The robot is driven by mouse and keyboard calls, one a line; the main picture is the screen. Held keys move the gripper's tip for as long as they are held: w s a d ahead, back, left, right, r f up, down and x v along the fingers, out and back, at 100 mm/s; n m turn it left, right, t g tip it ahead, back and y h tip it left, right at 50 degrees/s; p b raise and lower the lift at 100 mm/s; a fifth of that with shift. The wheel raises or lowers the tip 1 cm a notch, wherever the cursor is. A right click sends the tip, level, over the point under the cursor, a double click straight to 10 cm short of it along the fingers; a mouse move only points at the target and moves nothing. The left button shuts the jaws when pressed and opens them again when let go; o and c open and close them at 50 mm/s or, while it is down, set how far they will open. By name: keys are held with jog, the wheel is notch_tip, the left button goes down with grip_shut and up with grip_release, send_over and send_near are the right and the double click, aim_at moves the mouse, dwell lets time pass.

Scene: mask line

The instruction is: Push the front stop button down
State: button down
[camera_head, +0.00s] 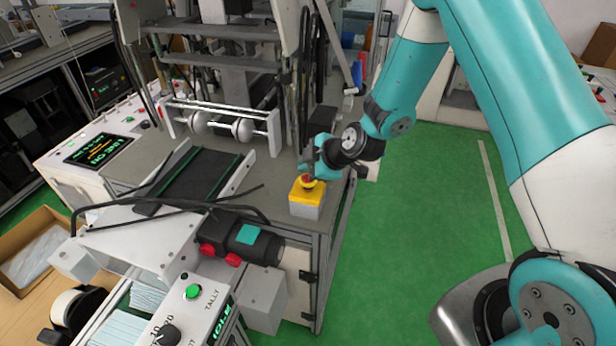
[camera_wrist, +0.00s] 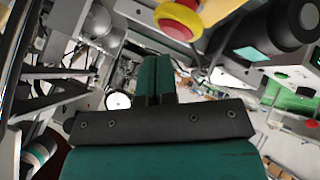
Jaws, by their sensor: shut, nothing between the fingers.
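The stop button (camera_head: 308,181) is a red cap on a yellow and grey box (camera_head: 306,198) at the front corner of the machine's table. In the wrist view the red cap (camera_wrist: 181,17) shows at the top, right of the fingertips, with a yellow ring around it. My gripper (camera_head: 308,170) is at the button, its tips over or beside the red cap in the head view. In the wrist view its teal fingers (camera_wrist: 153,78) are together with nothing between them. I cannot tell whether they touch the cap, or how far down the cap is.
A dark motor with red knobs (camera_head: 232,238) sits left of and below the button box. A small conveyor (camera_head: 200,178) and a roller frame (camera_head: 225,124) stand to the left. A panel with a green button (camera_head: 193,292) is at the front. Green floor (camera_head: 420,220) is open to the right.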

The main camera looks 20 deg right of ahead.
jog(key=shift+f, duration=0.2)
jog(key=shift+f+b, duration=0.3)
jog(key=shift+b, duration=0.45)
jog(key=shift+f+b, duration=0.35)
jog(key=shift+b, duration=0.1)
dwell(0.4)
jog(key=shift+r, duration=0.1)
jog(key=shift+r+p, duration=0.35)
jog(key=shift+r, duration=0.4)
jog(key=shift+r+p, duration=1.3)
jog(key=shift+r, duration=1.25)
